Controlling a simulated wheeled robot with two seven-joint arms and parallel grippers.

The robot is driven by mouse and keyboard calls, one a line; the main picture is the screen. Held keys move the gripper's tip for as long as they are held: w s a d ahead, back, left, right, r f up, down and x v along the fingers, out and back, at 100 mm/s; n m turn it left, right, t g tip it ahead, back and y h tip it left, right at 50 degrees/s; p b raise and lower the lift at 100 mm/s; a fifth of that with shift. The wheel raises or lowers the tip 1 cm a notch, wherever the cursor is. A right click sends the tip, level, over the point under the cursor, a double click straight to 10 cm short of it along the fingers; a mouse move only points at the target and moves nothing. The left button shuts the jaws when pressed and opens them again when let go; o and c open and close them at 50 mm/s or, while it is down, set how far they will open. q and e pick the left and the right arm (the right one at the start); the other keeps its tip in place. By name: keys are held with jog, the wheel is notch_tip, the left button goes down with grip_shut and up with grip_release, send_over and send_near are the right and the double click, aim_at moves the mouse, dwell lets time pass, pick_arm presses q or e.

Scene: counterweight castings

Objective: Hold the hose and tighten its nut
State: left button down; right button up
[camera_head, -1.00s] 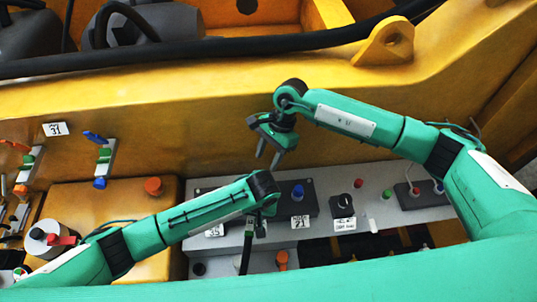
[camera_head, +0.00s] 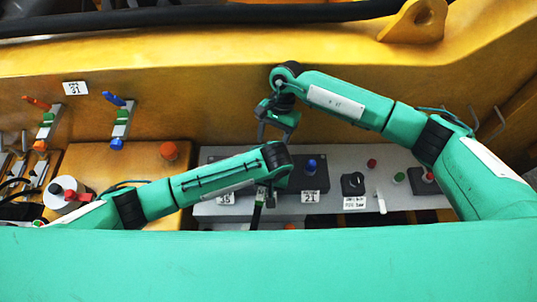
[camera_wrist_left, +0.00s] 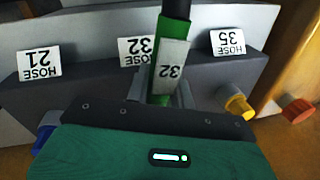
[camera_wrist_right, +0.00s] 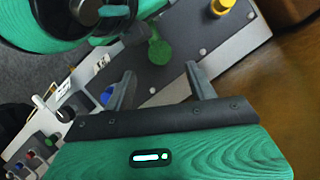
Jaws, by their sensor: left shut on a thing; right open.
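My left gripper (camera_head: 262,195) is shut on the hose (camera_wrist_left: 176,10), a black line with a green sleeve (camera_wrist_left: 166,75) tagged 32. In the left wrist view the sleeve stands between the fingers, in front of the plate labelled HOSE 32 (camera_wrist_left: 139,50). My right gripper (camera_head: 277,133) is open and empty, above and slightly right of the left gripper. In the right wrist view a green rounded part (camera_wrist_right: 158,48) shows beyond the open fingers, apart from them. I cannot tell for certain whether it is the nut; the hose's end is largely hidden by my left wrist.
A blue fitting (camera_head: 311,166) stands by the HOSE 21 plate (camera_head: 310,197), and a yellow fitting (camera_wrist_left: 238,103) by the HOSE 35 plate (camera_wrist_left: 228,40). A black knob (camera_head: 353,183) is farther right. The yellow machine wall (camera_head: 200,105) rises behind the panel.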

jog(key=x, duration=0.7)
jog(key=shift+f, duration=0.1)
